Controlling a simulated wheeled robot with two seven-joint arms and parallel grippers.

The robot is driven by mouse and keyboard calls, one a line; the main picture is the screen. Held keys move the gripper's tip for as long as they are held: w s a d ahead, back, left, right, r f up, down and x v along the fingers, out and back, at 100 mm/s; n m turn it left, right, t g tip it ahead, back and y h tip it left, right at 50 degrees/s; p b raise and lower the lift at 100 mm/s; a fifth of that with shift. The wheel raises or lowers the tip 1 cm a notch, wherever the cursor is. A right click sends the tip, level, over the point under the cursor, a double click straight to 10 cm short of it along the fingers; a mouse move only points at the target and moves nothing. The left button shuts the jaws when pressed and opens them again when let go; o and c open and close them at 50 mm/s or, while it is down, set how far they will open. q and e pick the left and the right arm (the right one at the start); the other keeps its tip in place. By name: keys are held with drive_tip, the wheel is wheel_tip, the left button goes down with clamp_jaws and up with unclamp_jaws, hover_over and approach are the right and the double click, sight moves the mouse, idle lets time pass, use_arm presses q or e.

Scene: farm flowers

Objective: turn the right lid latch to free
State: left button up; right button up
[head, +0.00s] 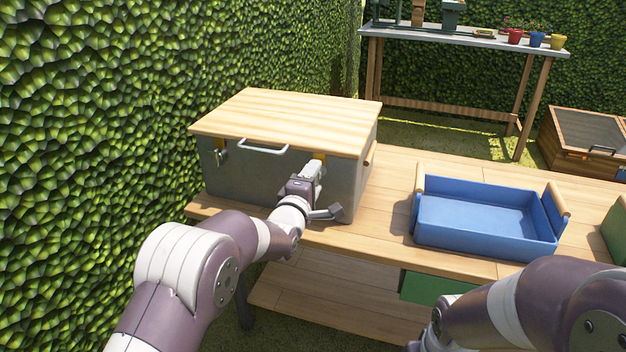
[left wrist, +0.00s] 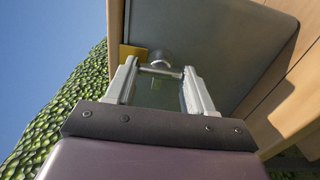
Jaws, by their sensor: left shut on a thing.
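A grey box (head: 240,176) with a light wooden lid (head: 290,117) stands on the wooden bench. The right lid latch shows in the head view only as its yellow plate (head: 320,157) under the lid edge. In the left wrist view the same yellow plate (left wrist: 132,52) and a round metal part (left wrist: 158,57) sit just beyond the fingertips. My left gripper (head: 319,168) is at the box front and shut on the latch; it also shows in the left wrist view (left wrist: 161,72). The latch's exact angle is hidden. The left latch (head: 219,152) hangs at the left front.
A metal handle (head: 263,147) lies between the latches. A blue tray (head: 485,218) with wooden handles stands to the right on the bench (head: 385,235). A hedge wall (head: 90,110) is close on the left. My right arm fills the lower right corner.

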use_arm(q)
drive_tip(key=shift+f, duration=0.1)
drive_tip(key=o, duration=1)
drive_tip(key=shift+o, duration=0.2)
drive_tip(key=shift+s, duration=0.1)
drive_tip(key=p+v, duration=0.3)
drive_tip(key=v, duration=0.9)
drive_tip(key=shift+s, duration=0.3)
drive_tip(key=shift+a, duration=0.1)
